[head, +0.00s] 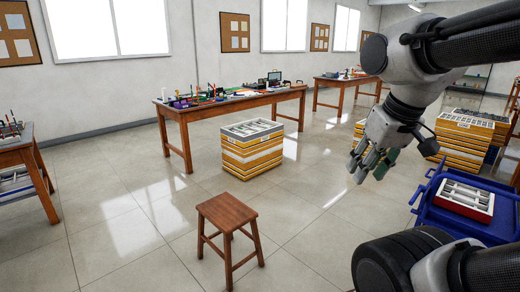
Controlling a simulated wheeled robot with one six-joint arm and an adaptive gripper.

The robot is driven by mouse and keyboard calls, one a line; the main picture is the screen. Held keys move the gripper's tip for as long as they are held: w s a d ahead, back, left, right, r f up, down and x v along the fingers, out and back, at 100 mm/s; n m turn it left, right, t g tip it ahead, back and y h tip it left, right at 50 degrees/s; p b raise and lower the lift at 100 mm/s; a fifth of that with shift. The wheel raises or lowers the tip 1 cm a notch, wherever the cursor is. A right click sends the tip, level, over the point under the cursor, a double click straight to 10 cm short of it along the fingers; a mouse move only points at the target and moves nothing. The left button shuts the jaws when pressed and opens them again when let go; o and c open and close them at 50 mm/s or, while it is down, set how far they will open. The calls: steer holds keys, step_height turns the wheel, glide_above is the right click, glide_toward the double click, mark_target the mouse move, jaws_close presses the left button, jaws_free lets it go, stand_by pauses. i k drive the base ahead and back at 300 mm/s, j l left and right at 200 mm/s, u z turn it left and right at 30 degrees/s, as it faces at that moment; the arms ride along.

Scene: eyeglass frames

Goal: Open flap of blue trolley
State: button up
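The blue trolley (430,210) stands at the right edge, partly cut off by the frame and partly hidden behind my arm. A thin blue handle or rail shows along its left side. I cannot make out its flap clearly. My gripper (370,168) hangs in the air to the left of the trolley and above it in the picture, pointing down and left, with no visible contact with it. Its fingers overlap in this view, with dark green parts showing, so its opening is unclear.
A red and white tray (466,199) lies on the trolley. A wooden stool (228,212) stands in front. Stacked yellow and white boxes (252,148) stand by a long wooden table (185,112). More yellow stacks (465,140) stand behind the trolley. The floor between stool and trolley is clear.

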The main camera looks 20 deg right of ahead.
mark_target(430, 178)
steer(key=i+z, duration=0.3)
steer(key=z, duration=0.2)
steer(key=i+z, duration=0.35)
steer(key=z, duration=0.15)
steer(key=i+j+z, duration=0.2)
steer(key=z, duration=0.25)
steer(key=i+j+z, duration=0.3)
steer(key=z, duration=0.2)
steer(key=i, duration=0.6)
steer(key=i+j+z, duration=0.15)
steer(key=i, duration=0.45)
